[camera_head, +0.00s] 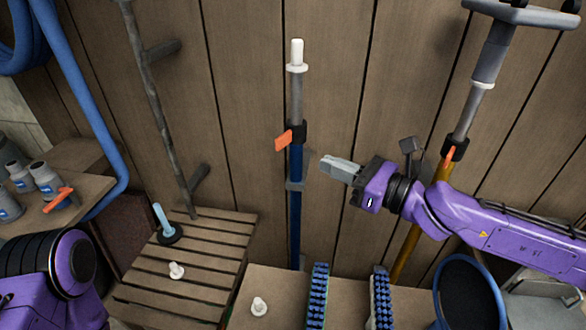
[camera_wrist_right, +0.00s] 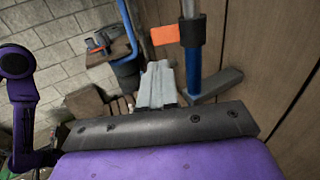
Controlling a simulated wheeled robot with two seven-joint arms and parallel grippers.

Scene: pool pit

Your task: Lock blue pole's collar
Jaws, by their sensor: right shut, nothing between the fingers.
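The blue pole (camera_head: 296,215) stands upright against the plank wall, with a grey upper tube and a white tip. Its black collar (camera_head: 298,132) has an orange lever (camera_head: 284,141) sticking out to the left. In the right wrist view the collar (camera_wrist_right: 193,30) and orange lever (camera_wrist_right: 165,34) show at the top. My right gripper (camera_head: 326,163) is shut and empty, just right of the pole and a little below the collar, apart from the lever. Its fingers show in the right wrist view (camera_wrist_right: 158,70). My left arm shows at the lower left; its gripper is out of view.
A yellow pole (camera_head: 405,250) with a grey head stands behind my right arm. Blue brushes (camera_head: 318,290) and a white fitting (camera_head: 259,307) sit on the front bench. A slatted wooden bench (camera_head: 185,265) is at left. A bracket (camera_head: 297,184) holds the blue pole.

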